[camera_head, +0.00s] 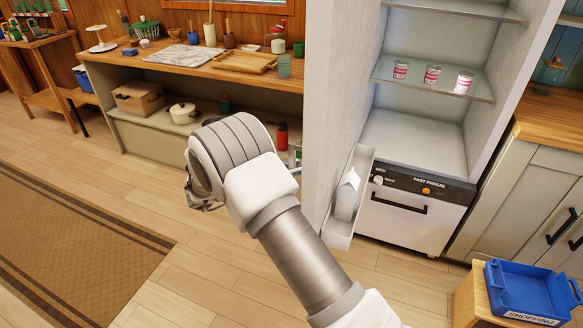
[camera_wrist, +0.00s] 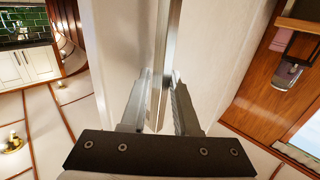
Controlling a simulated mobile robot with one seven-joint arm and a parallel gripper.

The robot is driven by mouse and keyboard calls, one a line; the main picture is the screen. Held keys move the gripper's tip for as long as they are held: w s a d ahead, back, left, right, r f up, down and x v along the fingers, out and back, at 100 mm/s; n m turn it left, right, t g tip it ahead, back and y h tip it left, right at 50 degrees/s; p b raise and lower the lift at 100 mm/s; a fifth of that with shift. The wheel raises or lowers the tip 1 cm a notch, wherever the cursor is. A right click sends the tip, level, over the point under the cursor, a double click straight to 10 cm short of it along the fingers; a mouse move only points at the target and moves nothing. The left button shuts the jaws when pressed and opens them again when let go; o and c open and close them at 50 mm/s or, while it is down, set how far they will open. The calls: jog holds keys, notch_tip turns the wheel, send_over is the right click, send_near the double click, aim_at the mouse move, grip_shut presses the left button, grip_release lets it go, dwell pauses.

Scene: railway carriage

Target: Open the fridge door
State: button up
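The fridge door (camera_head: 333,90) stands wide open in the head view, swung out to the left of the fridge cabinet (camera_head: 410,130). Its inner side carries a white bin (camera_head: 343,228) with a carton in it. In the wrist view, a long metal fridge handle (camera_wrist: 169,40) runs down the door's white outer face (camera_wrist: 125,45). My gripper (camera_wrist: 159,82) has one finger on each side of the handle, close against it, and appears shut on it. In the head view, my fingers are mostly hidden behind my wrist, on the door's outer side.
Several red-and-white cans stand on a glass fridge shelf (camera_head: 440,82). A freezer drawer (camera_head: 412,207) below is shut. A blue shopping basket (camera_head: 530,292) sits on a stool at the lower right. A wooden counter (camera_head: 190,62) stands behind my gripper. Floor at left is clear, with a brown rug (camera_head: 60,250).

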jog(key=v, duration=1.7)
jog(key=shift+a, duration=0.15)
jog(key=shift+r, duration=0.15)
jog(key=w+d+r+n+t+y+p, duration=0.1)
jog(key=w+d+r+t+y, duration=0.3)
jog(key=w+r, duration=0.7)
jog(key=w+d+r+n+t+y+p, duration=0.15)
jog(key=r+n+t+y, duration=0.35)
jog(key=r, duration=0.6)
jog(key=w+d+r+n+t+y+p, duration=0.1)
jog(key=w+d+r+n+t+y, duration=0.1)
jog(key=r+y, duration=0.7)
jog(key=s+d+r+n+g+y+p, duration=0.25)
jog(key=s+d+n+g, duration=0.2)
jog(key=s, duration=0.95)
jog(key=s+d+f+g+h, duration=0.1)
jog(key=s+d+f+g, duration=0.1)
jog(key=s, duration=0.6)
jog(key=s+d+f+n+g+h, duration=0.1)
jog(key=s+d+f+g, duration=0.1)
jog(key=s+d+f, duration=0.3)
jog(key=s+d+f+g+h+p, duration=0.1)
jog(key=s+d+f+g, duration=0.2)
jog(key=s+d, duration=0.4)
jog(key=s+f, duration=0.1)
jog(key=s, duration=0.4)
jog(key=shift+s+d+f, duration=0.2)
jog(key=shift+s, duration=0.05)
